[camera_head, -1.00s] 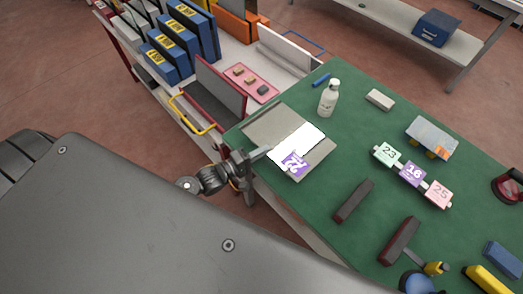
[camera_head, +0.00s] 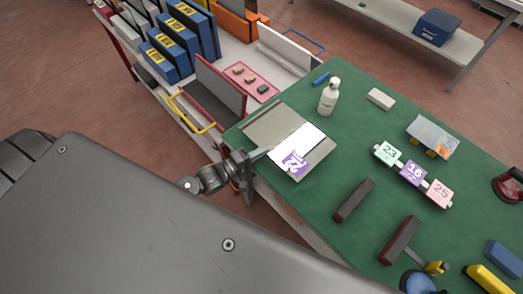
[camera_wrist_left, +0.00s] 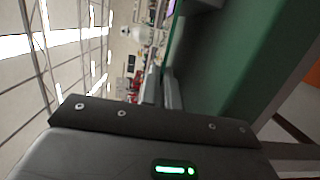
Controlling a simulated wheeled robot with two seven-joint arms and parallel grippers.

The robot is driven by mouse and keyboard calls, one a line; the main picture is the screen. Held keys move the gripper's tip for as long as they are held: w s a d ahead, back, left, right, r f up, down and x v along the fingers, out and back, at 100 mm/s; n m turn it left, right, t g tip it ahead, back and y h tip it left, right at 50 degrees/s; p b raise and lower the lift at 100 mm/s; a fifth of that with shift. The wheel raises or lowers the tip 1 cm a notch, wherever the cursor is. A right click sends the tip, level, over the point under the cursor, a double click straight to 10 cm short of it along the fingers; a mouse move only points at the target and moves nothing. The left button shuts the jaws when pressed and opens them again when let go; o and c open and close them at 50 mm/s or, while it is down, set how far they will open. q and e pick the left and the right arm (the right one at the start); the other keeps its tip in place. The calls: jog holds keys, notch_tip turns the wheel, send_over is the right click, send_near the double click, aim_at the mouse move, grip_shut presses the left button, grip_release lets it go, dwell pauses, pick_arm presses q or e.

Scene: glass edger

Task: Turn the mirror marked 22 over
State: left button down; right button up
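The mirror marked 22 (camera_head: 312,157) lies on the green tabletop near its left edge, reflecting bright white and grey. Its purple label 22 (camera_head: 294,162) faces up at the near corner. My left gripper (camera_head: 262,154) is at the mirror's near-left edge, its fingers low by the table edge. Whether they touch or hold the mirror I cannot tell. In the left wrist view the grey fingers (camera_wrist_left: 163,92) point along the green table side, and their gap is unclear. My right gripper is not in view.
A white bottle (camera_head: 329,97) stands behind the mirror. Bare green lies between.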

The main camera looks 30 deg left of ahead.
pick_arm(q)
jog(key=c, duration=1.6)
grip_release()
jog(key=shift+o, duration=0.2)
jog(key=shift+s+f, duration=0.1)
jog(key=shift+f, duration=0.05)
jog(key=b+v, duration=0.2)
jog(key=v, duration=0.8)
jog(key=shift+s+a, duration=0.2)
jog(key=shift+s, duration=0.05)
